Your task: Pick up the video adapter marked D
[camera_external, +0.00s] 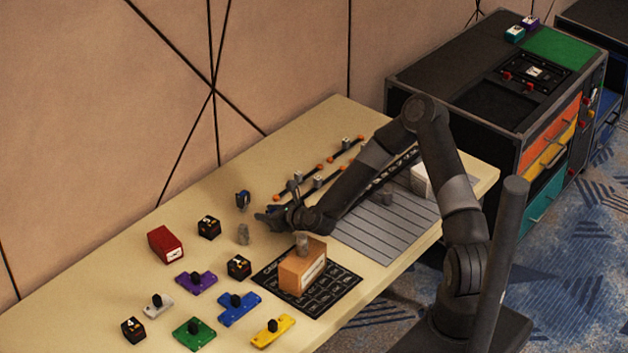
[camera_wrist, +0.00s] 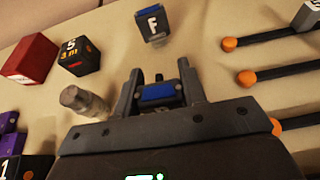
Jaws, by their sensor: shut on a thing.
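My gripper (camera_wrist: 160,82) is shut on a small dark adapter with a blue face (camera_wrist: 158,93), which sits between the two fingers in the wrist view. Its mark cannot be read there. In the external view my gripper (camera_external: 272,216) is low over the table's middle, and the adapter in it is hard to make out. Another dark adapter, marked F (camera_wrist: 153,24), stands beyond the fingertips, apart from them. It also shows in the external view (camera_external: 243,200).
A grey cylinder (camera_external: 243,233) stands close to my gripper. Cubes, a red box (camera_external: 165,244) and coloured pieces lie to the left. A wooden box (camera_external: 302,268) stands on a black mat (camera_external: 340,290). Orange-tipped rods (camera_wrist: 275,43) lie to the right.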

